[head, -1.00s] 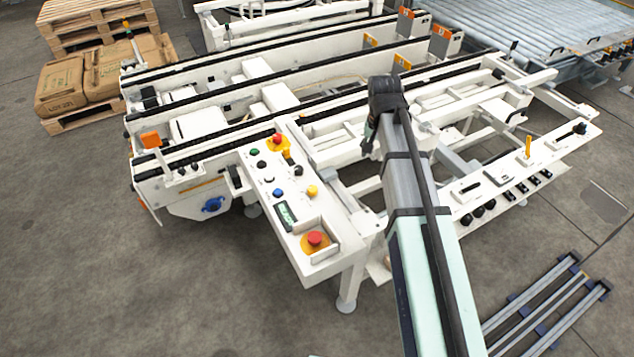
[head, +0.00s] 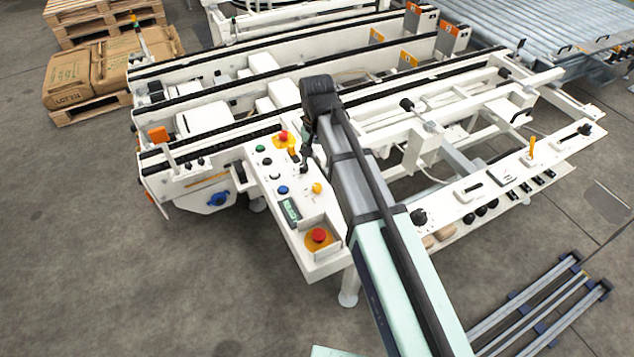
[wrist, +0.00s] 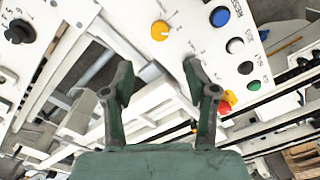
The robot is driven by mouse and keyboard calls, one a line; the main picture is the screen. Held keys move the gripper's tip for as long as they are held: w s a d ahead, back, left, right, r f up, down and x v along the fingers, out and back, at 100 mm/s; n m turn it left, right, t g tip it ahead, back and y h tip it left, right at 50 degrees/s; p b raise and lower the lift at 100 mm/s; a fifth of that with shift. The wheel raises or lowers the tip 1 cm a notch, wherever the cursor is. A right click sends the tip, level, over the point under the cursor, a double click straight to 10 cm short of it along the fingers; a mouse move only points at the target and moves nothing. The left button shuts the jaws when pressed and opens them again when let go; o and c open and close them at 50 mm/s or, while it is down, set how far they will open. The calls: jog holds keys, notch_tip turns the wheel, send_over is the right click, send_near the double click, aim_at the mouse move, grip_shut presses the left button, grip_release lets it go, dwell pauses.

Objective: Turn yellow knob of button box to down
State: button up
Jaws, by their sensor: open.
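The button box (head: 322,262) is a white panel sloping toward the front of the machine. Its round yellow knob (head: 317,188) sits right of the blue button (head: 283,190). In the wrist view the yellow knob (wrist: 160,31) is near the top middle, beyond the fingertips, with small printed marks around it; its exact pointing is hard to tell. My gripper (wrist: 157,72) is open and empty, its fingers apart and not touching the yellow knob. In the head view my gripper (head: 305,165) is above the back part of the box, partly hidden by my arm.
The box also carries a red emergency button (head: 319,235) at the front, another red one (head: 283,137) at the back, a green button (head: 260,148) and a small display (head: 290,209). A second control panel (head: 500,182) lies to the right. White conveyor rails stand behind.

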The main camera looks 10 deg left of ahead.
aim_at(317, 186)
notch_tip(317, 186, down, 12)
jog(key=shift+r+p, duration=0.1)
jog(key=shift+p, duration=0.9)
grip_shut()
